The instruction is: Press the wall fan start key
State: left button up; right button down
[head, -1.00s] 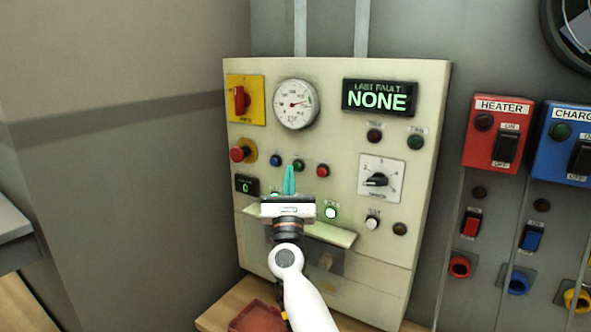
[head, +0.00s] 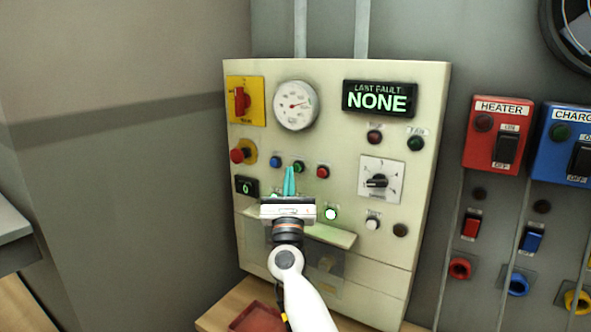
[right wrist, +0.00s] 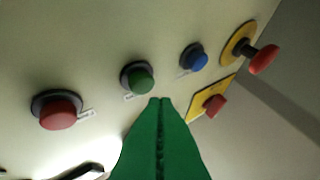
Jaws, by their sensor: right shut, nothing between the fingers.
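The control panel (head: 327,80) carries a row of a blue button (head: 275,160), a green button (head: 298,165) and a red button (head: 323,171). Their small labels are unreadable, so I cannot tell which is the fan start key. My right gripper (head: 289,169) is shut and empty, with teal fingers pointing up at the panel just by the green button. In the right wrist view the fingertips (right wrist: 160,100) lie close to the green button (right wrist: 143,80), beside it in the picture; contact cannot be told. My left gripper is out of view.
A red stop knob (head: 238,155) and a yellow-backed red switch (head: 240,100) are left of the buttons. A ledge (head: 332,235) juts out below. A rotary dial (head: 377,181) is to the right. A round fan (head: 570,30) shows partly at the top right.

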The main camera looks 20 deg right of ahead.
jog(key=shift+d, duration=0.1)
dwell(0.7)
jog(key=shift+w+d+b, duration=0.25)
jog(key=shift+d+b, duration=0.05)
jog(key=shift+b, duration=0.1)
jog(key=shift+w+d+b, duration=0.25)
jog(key=shift+d+b, duration=0.05)
jog(key=shift+b, duration=0.05)
dwell(0.6)
jog(key=shift+s+a, duration=0.1)
jog(key=shift+a, duration=0.05)
jog(key=shift+s+a, duration=0.45)
jog(key=shift+a, duration=0.05)
dwell(0.4)
jog(key=s+a, duration=0.1)
jog(key=a, duration=0.1)
jog(key=s+a+p, duration=0.1)
jog(key=s+a, duration=0.1)
dwell(0.3)
